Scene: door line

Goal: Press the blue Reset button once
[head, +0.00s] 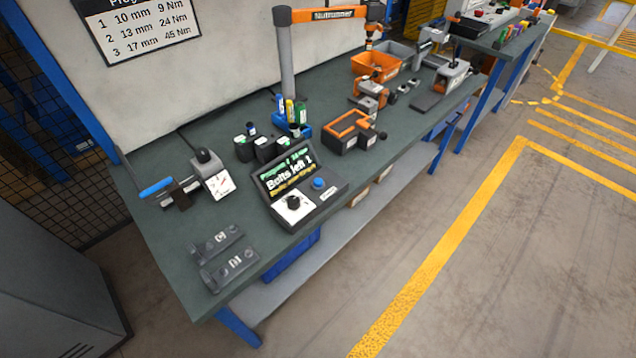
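The blue Reset button (318,183) sits on the right part of a dark control box (322,200) on the workbench. Left of the button on the same box is a black knob (294,202) on a white plate. The label below the button is too small to read. Nothing covers the button. Neither of my grippers shows in the head view.
Nearby stand a gauge with a blue handle (157,187), dark blocks (230,268), an orange-black tool case (350,131) and a nutrunner post (286,60). Open floor (480,250) lies to the right.

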